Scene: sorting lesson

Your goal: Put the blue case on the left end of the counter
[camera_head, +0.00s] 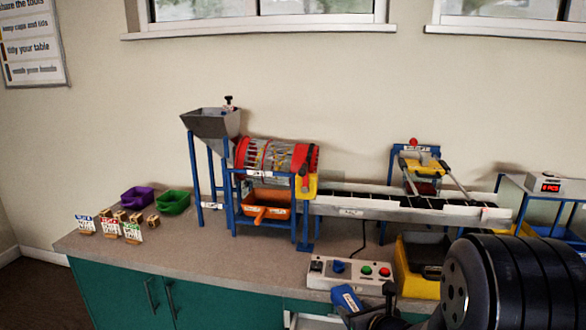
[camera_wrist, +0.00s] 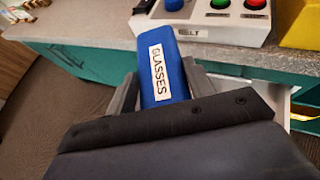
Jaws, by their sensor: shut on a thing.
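The blue case (camera_head: 346,298) is in my gripper, in front of the counter's front edge and below the control box. In the wrist view the blue case (camera_wrist: 162,62) carries a white label reading GLASSES and points away from me between the two grey fingers. My gripper (camera_wrist: 163,92) is shut on it; in the head view my dark arm covers the lower right and part of the gripper. The counter (camera_head: 190,248) has a grey top and teal doors. Its left end holds several small wooden blocks (camera_head: 120,215) and small label cards (camera_head: 132,233).
A purple tray (camera_head: 137,198) and a green tray (camera_head: 173,203) stand behind the blocks. A hopper with a drum sorter (camera_head: 275,158) and a conveyor (camera_head: 400,205) fill the middle and right. A control box (camera_head: 349,271) sits at the front edge. Counter top left of it is bare.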

